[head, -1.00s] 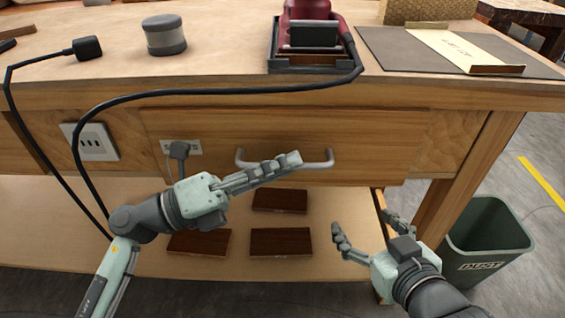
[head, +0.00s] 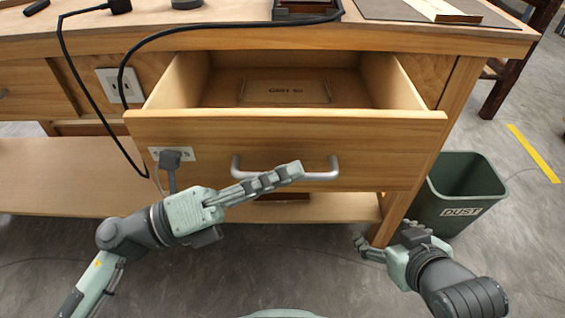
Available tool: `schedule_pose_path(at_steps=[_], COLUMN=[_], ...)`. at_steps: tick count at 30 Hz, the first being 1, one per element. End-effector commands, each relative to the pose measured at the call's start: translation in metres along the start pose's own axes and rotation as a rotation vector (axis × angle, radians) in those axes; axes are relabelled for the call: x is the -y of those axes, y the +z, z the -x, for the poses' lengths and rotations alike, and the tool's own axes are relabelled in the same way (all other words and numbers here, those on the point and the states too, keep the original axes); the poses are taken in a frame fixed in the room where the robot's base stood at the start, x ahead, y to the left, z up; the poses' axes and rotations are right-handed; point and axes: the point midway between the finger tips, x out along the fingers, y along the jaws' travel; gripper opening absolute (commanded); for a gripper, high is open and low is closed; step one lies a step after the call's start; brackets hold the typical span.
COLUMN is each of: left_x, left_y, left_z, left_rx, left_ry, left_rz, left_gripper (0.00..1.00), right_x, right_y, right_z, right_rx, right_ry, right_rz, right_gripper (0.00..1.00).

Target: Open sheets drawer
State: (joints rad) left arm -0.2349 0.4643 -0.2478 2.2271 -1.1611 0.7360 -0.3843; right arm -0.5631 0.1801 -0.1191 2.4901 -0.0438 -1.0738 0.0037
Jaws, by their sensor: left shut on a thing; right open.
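The wooden sheets drawer (head: 400,150) is pulled out from the workbench, and its inside shows. A flat packet (head: 284,91) with dark lettering lies inside it. A silver bar handle (head: 322,176) is on the drawer front. My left gripper (head: 285,178) lies across the handle from the left and is shut on it; the exact finger contact is partly hidden. My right gripper (head: 385,240) is open and empty, low at the right, near the bench leg and apart from the drawer.
A green dust bin (head: 462,190) stands right of the bench leg. A black cord (head: 125,75) hangs from the benchtop across the left. A lower shelf (head: 60,180) runs beneath. Floor in front is clear.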

Motion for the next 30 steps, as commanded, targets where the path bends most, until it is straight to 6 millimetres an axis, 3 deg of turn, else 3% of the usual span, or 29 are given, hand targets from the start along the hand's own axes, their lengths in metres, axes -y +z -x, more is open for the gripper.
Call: schedule_pose_path(at_steps=[14,15,19,30], left_x=[0.0026,0.0026,0.0023,0.0011], left_y=[-0.0011,-0.0010,-0.0011,-0.0019], left_z=[0.0006,0.0006,0.0006,0.0058], left_rx=[0.001,0.002,0.001,0.001], left_ry=[-0.002,-0.002,-0.002,0.001], left_rz=[0.000,0.000,0.000,0.003], left_gripper=[0.00,0.14,0.31,0.31], right_x=[-0.0006,-0.0006,-0.0006,-0.0015], right_y=[0.0011,0.0011,0.0011,0.0011], right_z=[0.0000,0.0000,0.0000,0.0006], right_rx=[0.005,0.005,0.005,0.004], right_ry=[0.001,0.001,0.001,0.003], right_rz=[0.000,0.000,0.000,0.001], right_gripper=[0.76,0.76,0.76,0.76])
